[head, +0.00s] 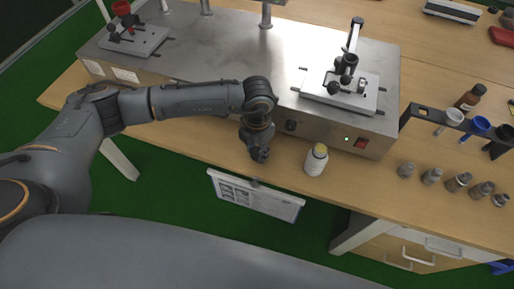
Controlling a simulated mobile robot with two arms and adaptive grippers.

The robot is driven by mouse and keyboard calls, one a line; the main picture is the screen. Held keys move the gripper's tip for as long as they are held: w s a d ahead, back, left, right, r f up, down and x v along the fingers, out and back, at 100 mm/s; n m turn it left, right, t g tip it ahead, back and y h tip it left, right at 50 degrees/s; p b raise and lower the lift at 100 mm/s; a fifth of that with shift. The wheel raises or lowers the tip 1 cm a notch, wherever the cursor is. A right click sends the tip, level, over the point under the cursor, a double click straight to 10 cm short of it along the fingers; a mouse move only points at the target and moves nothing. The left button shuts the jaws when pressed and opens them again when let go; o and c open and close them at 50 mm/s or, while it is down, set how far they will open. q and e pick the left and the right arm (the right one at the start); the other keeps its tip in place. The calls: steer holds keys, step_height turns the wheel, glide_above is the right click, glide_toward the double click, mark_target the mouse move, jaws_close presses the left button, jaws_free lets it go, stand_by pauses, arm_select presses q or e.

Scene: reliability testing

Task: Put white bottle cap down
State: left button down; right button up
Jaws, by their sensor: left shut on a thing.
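My left gripper (260,155) points down over the front edge of the wooden table, just left of the white bottle. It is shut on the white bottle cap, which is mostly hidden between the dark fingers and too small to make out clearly. The white bottle (315,162) stands upright near the table's front edge, with a yellowish top showing. The gripper and the bottle are apart. My right gripper is not in view.
A metal apparatus (225,60) stands behind the gripper, with a red switch (361,143) at its front. Several small grey bottles (432,177) and a dark rack (452,117) stand to the right. A narrow bare strip (205,143) lies left of the gripper.

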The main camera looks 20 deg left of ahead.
mark_target(257, 152)
arm_select(q)
steer(key=c, duration=0.9)
jaws_free()
steer(key=shift+f, duration=0.15)
step_height(257, 152, up, 12)
steer(key=shift+r+b, duration=0.2)
steer(key=shift+b, duration=0.2)
